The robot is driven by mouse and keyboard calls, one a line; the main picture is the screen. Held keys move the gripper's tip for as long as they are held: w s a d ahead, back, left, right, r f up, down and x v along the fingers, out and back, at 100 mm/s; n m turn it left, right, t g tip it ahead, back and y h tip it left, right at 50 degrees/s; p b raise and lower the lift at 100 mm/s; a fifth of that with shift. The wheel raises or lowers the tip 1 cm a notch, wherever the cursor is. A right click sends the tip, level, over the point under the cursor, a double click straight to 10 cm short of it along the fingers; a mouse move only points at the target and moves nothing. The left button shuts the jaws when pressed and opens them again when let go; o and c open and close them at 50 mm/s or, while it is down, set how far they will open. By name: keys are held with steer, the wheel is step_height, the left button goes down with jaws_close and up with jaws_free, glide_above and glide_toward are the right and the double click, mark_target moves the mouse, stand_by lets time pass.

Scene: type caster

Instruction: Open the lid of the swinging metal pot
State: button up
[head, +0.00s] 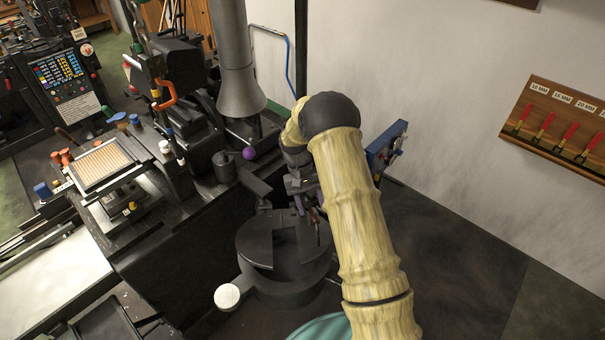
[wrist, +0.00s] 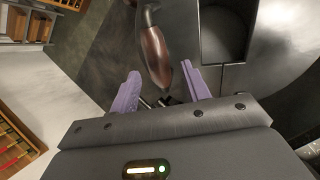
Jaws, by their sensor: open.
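The dark metal pot (head: 290,292) stands at the front of the machine, with a flat round lid (head: 257,234) on top. The lid has a dark rectangular opening, which also shows in the wrist view (wrist: 224,38). A brown rounded handle (wrist: 155,55) shows in the wrist view, its tip reaching between my fingers. My gripper (wrist: 162,88) is open, with one purple finger on each side of the handle's tip. I cannot tell whether either finger touches it. In the head view my gripper (head: 306,207) is over the right part of the lid, partly hidden by my arm.
A white round knob (head: 227,297) sticks out at the pot's front left. A grey column (head: 240,80) and a purple ball (head: 249,153) stand behind. A blue framed item (head: 386,146) is by the wall. The floor at right (head: 450,260) is clear.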

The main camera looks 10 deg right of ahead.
steer(key=b+v, duration=0.4)
steer(key=v, duration=1.1)
steer(key=shift+w+r, duration=0.15)
steer(key=shift+r, duration=0.2)
steer(key=shift+a, duration=0.1)
steer(key=c, duration=1)
steer(key=s+t, duration=0.1)
steer(key=s, duration=0.3)
steer(key=s+d+t+y+b, duration=0.1)
steer(key=s, duration=0.3)
steer(key=s+d+t, duration=0.1)
steer(key=s+t, duration=0.1)
steer(key=s, duration=0.2)
steer(key=shift+s+f+n+y, duration=0.25)
steer(key=shift+f+n+y, duration=0.05)
steer(key=shift+f, duration=0.1)
jaws_close()
steer(key=s+f+t+b, duration=0.1)
steer(key=s+f+t, duration=0.2)
steer(key=s, duration=1.1)
steer(key=shift+d, duration=0.45)
steer(key=shift+s, duration=0.1)
steer(key=shift+d, duration=0.1)
